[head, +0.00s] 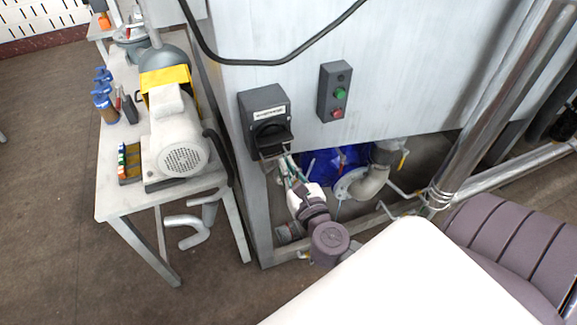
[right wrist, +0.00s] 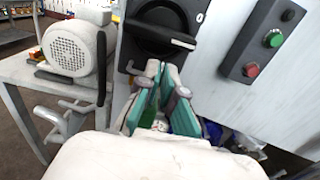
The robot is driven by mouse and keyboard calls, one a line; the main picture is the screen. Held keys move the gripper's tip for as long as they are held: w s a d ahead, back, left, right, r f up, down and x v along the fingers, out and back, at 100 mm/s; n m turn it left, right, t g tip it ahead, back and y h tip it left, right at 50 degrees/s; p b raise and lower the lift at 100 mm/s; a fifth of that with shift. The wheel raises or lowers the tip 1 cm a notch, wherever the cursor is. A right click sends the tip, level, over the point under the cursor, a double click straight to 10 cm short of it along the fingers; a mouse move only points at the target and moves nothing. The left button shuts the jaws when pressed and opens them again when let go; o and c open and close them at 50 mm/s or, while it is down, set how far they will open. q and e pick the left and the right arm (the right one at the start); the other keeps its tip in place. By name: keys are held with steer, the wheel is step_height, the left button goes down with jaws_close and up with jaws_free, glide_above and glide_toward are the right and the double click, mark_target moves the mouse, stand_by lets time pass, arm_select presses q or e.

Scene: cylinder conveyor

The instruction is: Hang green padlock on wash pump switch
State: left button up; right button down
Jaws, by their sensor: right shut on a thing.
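The wash pump switch (head: 265,120) is a dark grey box with a black rotary handle and a small label plate, mounted on the grey metal panel. In the right wrist view the switch (right wrist: 150,37) fills the top middle, its handle lying roughly horizontal with a white mark. My right gripper (head: 286,160) is just below the switch. In the right wrist view its teal-lined fingers (right wrist: 157,82) are shut on the green padlock (right wrist: 150,110), which shows only as a green patch between them. Its shackle is mostly hidden, and contact with the switch cannot be told. My left gripper is out of view.
A control box (head: 335,92) with green and red buttons is right of the switch. A motor (head: 175,140) stands on a side table (head: 112,205) at left. Pipes and a flange (head: 350,183) lie below the panel. A black cable (head: 275,62) hangs above.

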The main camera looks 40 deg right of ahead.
mark_target(283, 156)
steer(key=shift+w+d, duration=0.1)
steer(key=shift+w, duration=0.35)
steer(key=shift+p+x, duration=0.55)
steer(key=shift+x, duration=0.95)
steer(key=shift+w, duration=0.1)
steer(key=shift+f, duration=0.1)
stand_by(0.5)
steer(key=shift+f+b, duration=0.7)
steer(key=shift+f, duration=0.05)
